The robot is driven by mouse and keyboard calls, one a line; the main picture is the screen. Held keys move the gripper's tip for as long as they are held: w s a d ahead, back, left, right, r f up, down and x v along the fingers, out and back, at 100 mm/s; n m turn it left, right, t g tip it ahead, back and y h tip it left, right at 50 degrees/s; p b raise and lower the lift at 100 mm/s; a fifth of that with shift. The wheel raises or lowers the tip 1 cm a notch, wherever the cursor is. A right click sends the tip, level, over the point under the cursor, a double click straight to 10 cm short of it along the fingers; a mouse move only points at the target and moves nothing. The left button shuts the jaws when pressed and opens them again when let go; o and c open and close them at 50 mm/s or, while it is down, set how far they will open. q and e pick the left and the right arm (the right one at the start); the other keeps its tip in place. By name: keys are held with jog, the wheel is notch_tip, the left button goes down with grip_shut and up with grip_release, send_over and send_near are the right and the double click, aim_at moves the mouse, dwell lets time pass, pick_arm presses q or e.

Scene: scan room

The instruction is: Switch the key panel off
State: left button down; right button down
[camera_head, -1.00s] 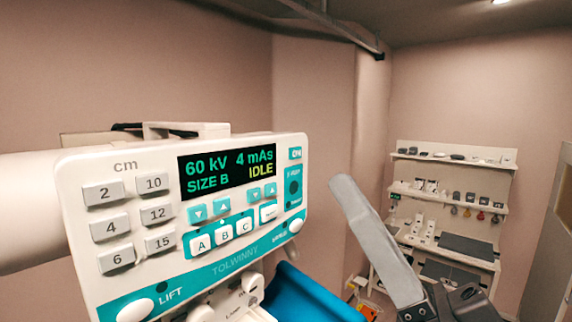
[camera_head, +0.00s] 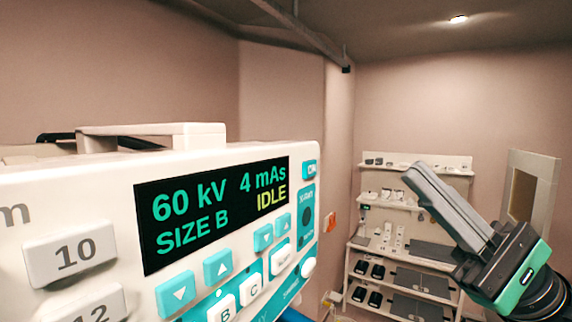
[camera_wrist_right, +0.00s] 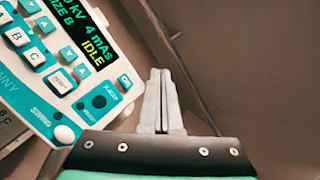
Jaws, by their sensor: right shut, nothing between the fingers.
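The key panel (camera_head: 80,185) is a white box with teal areas, large in the left and middle of the head view. Its lit display (camera_head: 212,208) reads 60 kV, 4 mAs, SIZE B and IDLE. A small teal ON button (camera_head: 310,169) sits at its upper right corner; it also shows in the right wrist view (camera_wrist_right: 125,82). My right gripper (camera_head: 412,170) is shut and empty, to the right of the panel and apart from it. In the right wrist view its fingers (camera_wrist_right: 160,75) point past the panel's ON-button edge. My left gripper is not in view.
Shelves (camera_head: 412,205) with small items stand against the far wall at the right. A rail (camera_head: 300,25) runs along the ceiling. A light-framed panel (camera_head: 533,190) is at the far right. The space between the key panel and my right gripper looks clear.

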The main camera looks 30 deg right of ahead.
aim_at(309, 169)
jog(key=shift+s, duration=0.2)
jog(key=w+a+b, duration=0.1)
jog(key=w+a, duration=0.2)
jog(key=w, duration=0.5)
jog(key=shift+a, duration=0.4)
jog(key=shift+w, duration=0.1)
dwell(1.8)
jog(key=shift+w+a, duration=0.15)
jog(key=shift+w, duration=0.15)
jog(key=shift+w+a, duration=0.15)
jog(key=shift+w, duration=0.2)
dwell(0.6)
jog(key=shift+s+d+p, duration=0.35)
jog(key=shift+s+p, duration=0.05)
jog(key=shift+s, duration=0.35)
